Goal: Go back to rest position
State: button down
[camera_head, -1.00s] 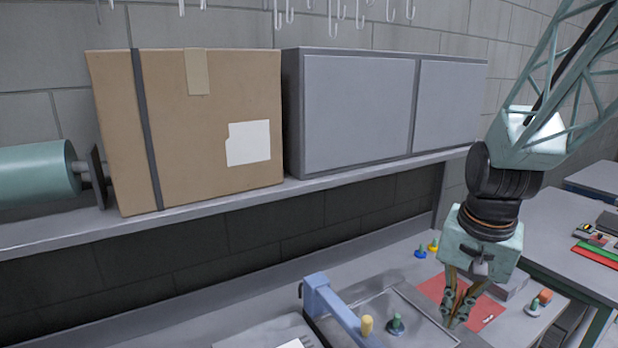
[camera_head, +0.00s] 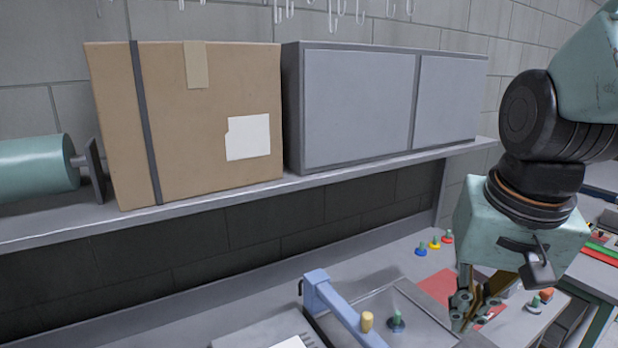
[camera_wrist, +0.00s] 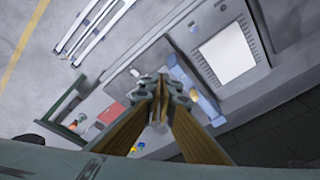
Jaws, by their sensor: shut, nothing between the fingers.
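My gripper (camera_head: 474,308) hangs from my arm on the right in the head view, above the bench. In the wrist view my gripper (camera_wrist: 158,92) has its fingertips together at the centre, with nothing visible between them. In the head view a red mat (camera_head: 440,286) lies on the bench behind and beside the fingers. My arm links fill the upper right of that view.
A blue clamp-like frame (camera_head: 335,308) with a yellow knob (camera_head: 366,321) and a green-topped peg (camera_head: 397,322) stand left of my gripper. Several coloured pegs (camera_head: 434,244) stand behind. A shelf (camera_head: 240,205) carries a cardboard box (camera_head: 215,150) and grey cabinet (camera_head: 360,105). Hooks hang above.

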jog(key=s+a+r+n, duration=0.1)
jog(key=s+r, duration=0.1)
jog(key=s, duration=0.4)
jog(key=s+a+r+n+t+b, duration=0.1)
jog(key=s+a+r+n, duration=0.1)
jog(key=s, duration=0.5)
jog(key=shift+s+a+n, duration=0.2)
jog(key=shift+n, duration=0.1)
